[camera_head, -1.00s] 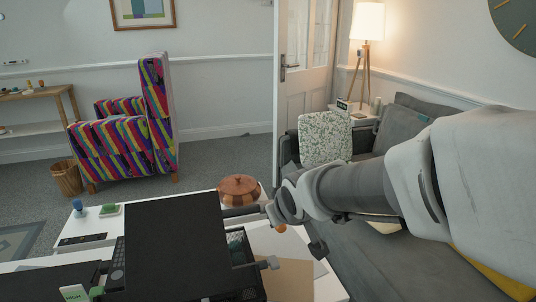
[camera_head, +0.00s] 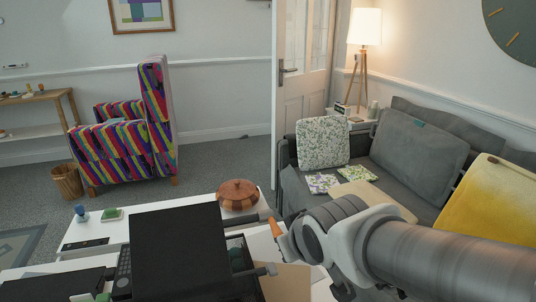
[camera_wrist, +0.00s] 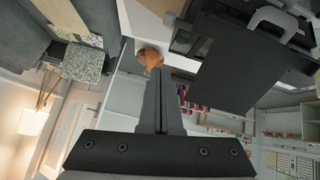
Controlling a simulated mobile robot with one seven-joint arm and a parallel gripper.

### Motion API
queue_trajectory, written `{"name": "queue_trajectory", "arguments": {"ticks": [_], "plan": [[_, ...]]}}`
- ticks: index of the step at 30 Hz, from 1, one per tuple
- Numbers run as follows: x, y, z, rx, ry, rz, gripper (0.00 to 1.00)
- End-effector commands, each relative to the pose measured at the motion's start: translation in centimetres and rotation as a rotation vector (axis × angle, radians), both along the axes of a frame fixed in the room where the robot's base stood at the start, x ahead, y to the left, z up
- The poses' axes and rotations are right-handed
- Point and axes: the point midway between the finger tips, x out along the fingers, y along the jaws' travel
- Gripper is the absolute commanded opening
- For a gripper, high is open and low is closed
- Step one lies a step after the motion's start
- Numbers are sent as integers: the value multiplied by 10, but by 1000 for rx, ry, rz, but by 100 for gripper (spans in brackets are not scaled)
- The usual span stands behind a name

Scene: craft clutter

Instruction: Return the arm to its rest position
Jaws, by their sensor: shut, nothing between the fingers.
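My arm reaches in from the right of the head view, its wrist (camera_head: 318,232) above the right end of the white table (camera_head: 75,232). My gripper (camera_wrist: 160,76) shows clearly in the wrist view, its two dark fingers together and empty. In the head view the fingers are hard to make out against the dark things behind. Beyond the fingertips in the wrist view is a round brown lidded pot (camera_wrist: 150,57). The pot also stands on the table in the head view (camera_head: 238,196).
A large black panel (camera_head: 176,252) covers much of the table. A grey sofa (camera_head: 420,150) with cushions, including a yellow one (camera_head: 488,200), is at the right. A patterned armchair (camera_head: 125,140) and a wicker basket (camera_head: 67,181) stand behind. Grey floor is clear between them and the table.

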Motion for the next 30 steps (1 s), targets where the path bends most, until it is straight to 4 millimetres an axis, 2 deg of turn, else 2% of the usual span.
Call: {"name": "queue_trajectory", "arguments": {"ticks": [9, 13, 17, 21, 25, 27, 30], "plan": [[0, -1, 0, 0, 1, -2, 0], [-8, -15, 5, 6, 21, -49, 0], [-35, -48, 14, 26, 86, -170, 0], [-76, -78, 22, 69, 177, -308, 0], [-116, -94, 27, 117, 254, -409, 0], [-118, -93, 50, 117, 267, -410, 0], [-117, -93, 70, 115, 268, -407, 0]]}}
